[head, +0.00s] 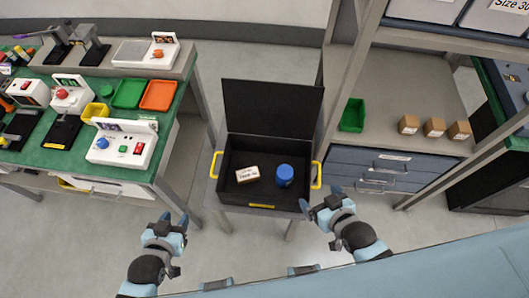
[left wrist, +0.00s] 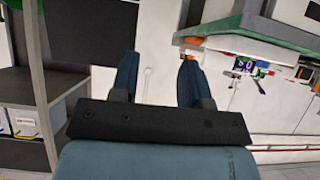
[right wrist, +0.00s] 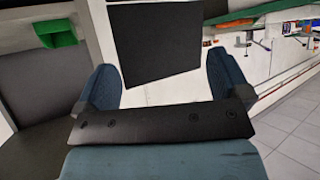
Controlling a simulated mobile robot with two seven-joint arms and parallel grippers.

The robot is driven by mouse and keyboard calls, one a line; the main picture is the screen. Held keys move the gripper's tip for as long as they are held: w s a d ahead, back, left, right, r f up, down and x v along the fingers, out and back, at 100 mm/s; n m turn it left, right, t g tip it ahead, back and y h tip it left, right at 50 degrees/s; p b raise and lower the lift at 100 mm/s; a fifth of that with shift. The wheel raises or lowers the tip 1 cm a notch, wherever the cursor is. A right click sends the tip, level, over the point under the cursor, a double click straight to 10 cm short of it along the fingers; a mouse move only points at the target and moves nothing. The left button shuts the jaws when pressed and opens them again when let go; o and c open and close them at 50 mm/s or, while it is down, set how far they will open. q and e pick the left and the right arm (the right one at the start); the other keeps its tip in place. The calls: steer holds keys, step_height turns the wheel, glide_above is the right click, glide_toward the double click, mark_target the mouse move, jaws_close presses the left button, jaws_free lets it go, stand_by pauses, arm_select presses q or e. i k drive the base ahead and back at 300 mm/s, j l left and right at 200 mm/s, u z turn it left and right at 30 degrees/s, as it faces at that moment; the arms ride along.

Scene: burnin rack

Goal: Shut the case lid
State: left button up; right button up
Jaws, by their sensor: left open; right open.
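The black case (head: 240,196) stands on a small stand in the middle of the head view, with yellow handles on its sides. Its lid (head: 272,108) stands upright at the back, open. Inside lie a white labelled box (head: 247,174) and a blue round container (head: 285,174). My left gripper (head: 174,221) is open and empty, in front and to the left of the case. My right gripper (head: 320,205) is open and empty near the case's front right corner. The lid also shows between the fingers in the right wrist view (right wrist: 153,42).
A green workbench (head: 60,160) with test boxes, trays and a yellow bin stands on the left. A shelf (head: 385,140) with a green bin (head: 352,115) and small brown boxes stands on the right. Shelf posts rise close to the lid's right side. Floor shows between bench and case.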

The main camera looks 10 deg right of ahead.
mark_target(287, 110)
steer(key=k+z, duration=0.1)
steer(key=z, duration=0.25)
steer(key=k+z, duration=0.1)
steer(key=z, duration=0.25)
steer(key=k+l+z, duration=0.1)
steer(key=z, duration=0.2)
